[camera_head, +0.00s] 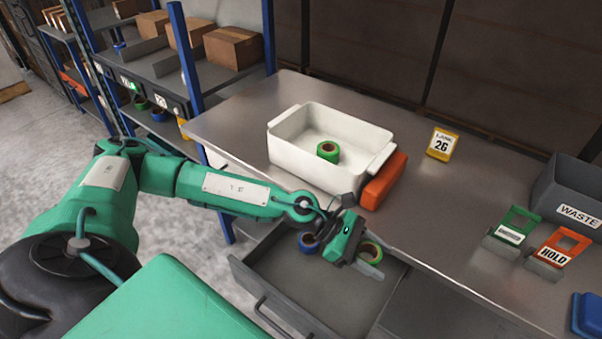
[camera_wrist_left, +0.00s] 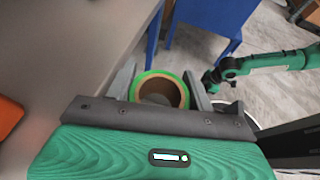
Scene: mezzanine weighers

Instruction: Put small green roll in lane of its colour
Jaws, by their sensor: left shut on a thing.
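My left gripper (camera_head: 367,262) is shut on a green roll (camera_head: 371,250) with a brown core, above the open grey drawer (camera_head: 290,290). In the left wrist view the same roll (camera_wrist_left: 160,90) sits between the two fingers, its round opening facing the camera. Another green roll (camera_head: 327,151) lies in the white bin (camera_head: 330,172) on the table. A blue roll (camera_head: 308,242) shows at the drawer, beside my left gripper. At the right of the wrist view, what seems to be my right arm (camera_wrist_left: 285,62) shows; its jaws are too small to read.
The steel table (camera_head: 440,225) bears an orange block (camera_head: 383,181), a yellow date sign (camera_head: 441,144), a green sign (camera_head: 512,232), an orange HOLD sign (camera_head: 558,253) and a grey WASTE bin (camera_head: 570,190). The rack (camera_head: 155,68) at left has labelled fronts, cartons and several blue and green rolls.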

